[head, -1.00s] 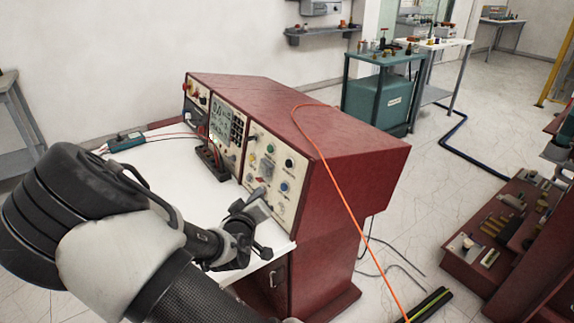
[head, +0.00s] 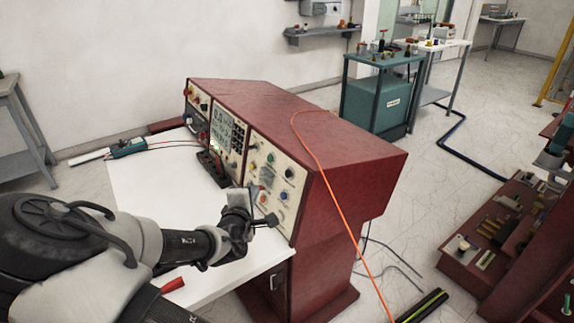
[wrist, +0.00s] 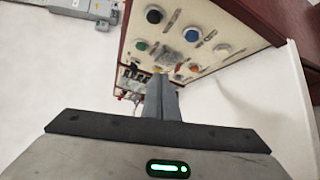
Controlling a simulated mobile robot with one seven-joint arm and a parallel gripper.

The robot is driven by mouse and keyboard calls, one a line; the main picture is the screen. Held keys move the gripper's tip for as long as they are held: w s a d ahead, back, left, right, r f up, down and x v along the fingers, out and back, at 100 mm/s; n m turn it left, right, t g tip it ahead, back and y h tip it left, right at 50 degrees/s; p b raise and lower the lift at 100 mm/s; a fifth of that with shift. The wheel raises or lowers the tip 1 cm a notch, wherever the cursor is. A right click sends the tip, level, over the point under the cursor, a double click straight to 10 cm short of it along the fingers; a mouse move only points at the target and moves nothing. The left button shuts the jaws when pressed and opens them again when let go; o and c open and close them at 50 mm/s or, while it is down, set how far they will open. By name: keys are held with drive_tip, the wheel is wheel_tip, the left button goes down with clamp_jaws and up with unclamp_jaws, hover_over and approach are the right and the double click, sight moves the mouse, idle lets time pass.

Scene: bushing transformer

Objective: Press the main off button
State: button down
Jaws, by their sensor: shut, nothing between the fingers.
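The control panel (head: 280,178) is a cream face on the right part of a red console. It carries a green button (head: 270,158), a black knob (head: 290,172), a blue button (head: 283,195) and some yellow and orange ones. Its labels are too small to read, so I cannot tell which is the main off button. My gripper (head: 271,219) is shut and empty, just in front of the panel's lower part. The blue button also shows there (wrist: 192,34). Contact is not clear.
The white tabletop (head: 150,200) lies below my arm, with a red probe (head: 173,285) on it. A teal meter (head: 128,147) with leads lies at the back. An orange cable (head: 318,150) hangs over the console. A teal cart (head: 385,100) stands behind.

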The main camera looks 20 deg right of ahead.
sight(289, 174)
drive_tip(key=r+n, duration=0.1)
drive_tip(key=n, duration=0.1)
drive_tip(key=r+n+p, duration=0.1)
drive_tip(key=n, duration=0.2)
drive_tip(key=r+n+p, duration=0.1)
drive_tip(key=r+n, duration=0.1)
drive_tip(key=shift+s+a+r+n, duration=0.1)
drive_tip(key=shift+s+a+n, duration=0.05)
drive_tip(key=shift+a+n, duration=0.15)
drive_tip(key=w+d+f+b, duration=0.2)
drive_tip(key=d+b, duration=0.3)
drive_tip(key=d, duration=0.3)
drive_tip(key=shift+w, duration=0.35)
drive_tip(key=shift+d+f, duration=0.1)
drive_tip(key=shift+d, duration=0.1)
idle(1.4)
drive_tip(key=shift+w+d, duration=0.1)
drive_tip(key=shift+d, duration=0.15)
